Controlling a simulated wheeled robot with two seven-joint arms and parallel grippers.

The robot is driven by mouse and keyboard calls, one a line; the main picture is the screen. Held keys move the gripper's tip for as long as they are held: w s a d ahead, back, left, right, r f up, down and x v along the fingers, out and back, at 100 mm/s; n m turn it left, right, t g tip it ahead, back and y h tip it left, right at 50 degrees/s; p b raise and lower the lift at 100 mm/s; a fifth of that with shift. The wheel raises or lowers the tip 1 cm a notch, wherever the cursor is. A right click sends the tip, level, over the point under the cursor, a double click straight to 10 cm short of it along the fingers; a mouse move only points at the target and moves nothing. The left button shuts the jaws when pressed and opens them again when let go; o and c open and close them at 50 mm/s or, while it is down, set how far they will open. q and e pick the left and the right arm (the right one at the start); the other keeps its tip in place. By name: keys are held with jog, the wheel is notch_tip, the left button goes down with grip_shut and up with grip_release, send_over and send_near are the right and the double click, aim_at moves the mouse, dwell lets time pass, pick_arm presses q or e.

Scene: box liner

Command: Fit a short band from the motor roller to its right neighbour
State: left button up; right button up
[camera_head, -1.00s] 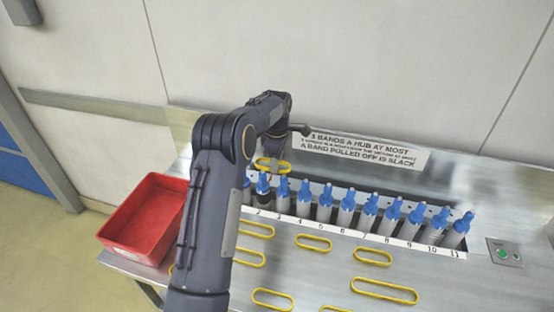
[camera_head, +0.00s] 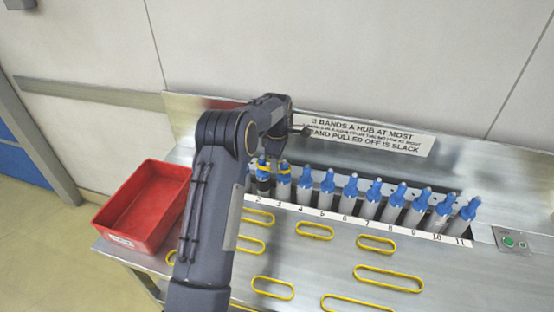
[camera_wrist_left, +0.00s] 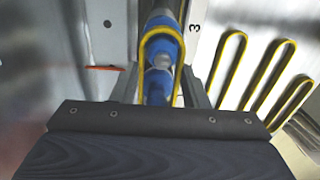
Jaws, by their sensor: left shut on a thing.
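My left gripper (camera_head: 268,158) is over the left end of the roller row, shut on a yellow band (camera_head: 284,176). The band is at the blue hubs of the dark motor roller (camera_head: 263,184) by number 2 and its right neighbour (camera_head: 283,191) by number 3. In the left wrist view the band (camera_wrist_left: 179,68) runs along and around blue hub tops (camera_wrist_left: 163,48) between my fingers (camera_wrist_left: 160,90). I cannot tell whether it is seated in a groove or still above. My right gripper is not in view.
More white rollers with blue hubs (camera_head: 349,193) run to the right. Several loose yellow bands (camera_head: 388,279) lie on the metal table. A red bin (camera_head: 145,205) stands at the left, a green button box (camera_head: 510,241) at the right. A sign (camera_head: 365,135) is behind.

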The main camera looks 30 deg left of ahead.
pick_arm(q)
jog(key=shift+f, duration=0.1)
jog(key=o, duration=1)
jog(key=shift+o, duration=0.2)
